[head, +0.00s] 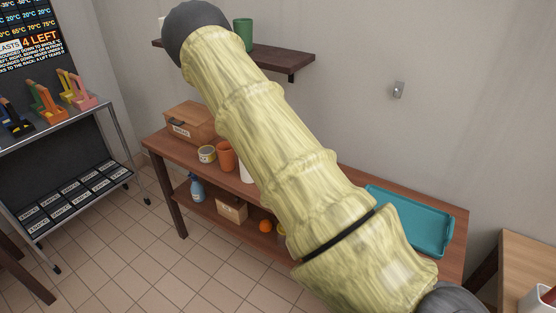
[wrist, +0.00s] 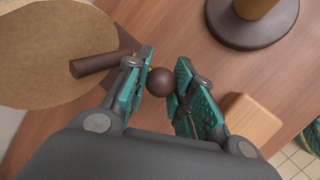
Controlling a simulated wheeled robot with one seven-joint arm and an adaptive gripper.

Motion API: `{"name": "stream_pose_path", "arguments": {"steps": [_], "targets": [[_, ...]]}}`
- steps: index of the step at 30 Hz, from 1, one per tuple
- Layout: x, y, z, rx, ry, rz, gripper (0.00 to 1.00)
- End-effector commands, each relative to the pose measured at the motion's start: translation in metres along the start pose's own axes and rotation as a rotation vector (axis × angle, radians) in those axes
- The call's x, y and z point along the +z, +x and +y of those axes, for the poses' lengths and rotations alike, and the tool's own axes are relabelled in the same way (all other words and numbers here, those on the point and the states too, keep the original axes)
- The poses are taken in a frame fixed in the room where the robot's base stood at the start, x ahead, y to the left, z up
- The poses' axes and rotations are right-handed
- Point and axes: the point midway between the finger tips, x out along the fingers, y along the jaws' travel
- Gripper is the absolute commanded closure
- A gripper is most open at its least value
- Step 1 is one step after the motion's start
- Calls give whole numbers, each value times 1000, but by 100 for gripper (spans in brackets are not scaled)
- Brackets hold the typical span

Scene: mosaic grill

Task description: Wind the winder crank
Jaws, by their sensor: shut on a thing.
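In the wrist view my gripper (wrist: 160,84) has teal-padded fingers on both sides of a round dark brown knob (wrist: 161,81), which I take to be the winder crank's knob. The fingers are shut on it. A dark brown rod (wrist: 100,63) lies left of the left finger, over a large tan disc (wrist: 48,48); a brown flat piece shows beside it. How the knob joins the rod is hidden behind the finger. In the head view my arm crosses the middle, and neither my gripper nor the crank can be made out.
In the wrist view, a round dark base (wrist: 252,22) with a tan post stands at the upper right, and a wooden block (wrist: 252,119) lies right of the fingers. In the head view, a teal tray (head: 425,222) rests on the wooden bench; a rack (head: 75,122) stands left.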

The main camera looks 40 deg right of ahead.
Motion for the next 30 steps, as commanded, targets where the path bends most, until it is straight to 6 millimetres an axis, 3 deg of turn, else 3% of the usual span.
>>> {"name": "stream_pose_path", "arguments": {"steps": [13,14,18,30], "targets": [[6,4,0,-5,0,-9,100],[6,4,0,-5,0,-9,74],[6,4,0,-5,0,-10,53],[4,-3,1,-4,0,-8,53]]}}
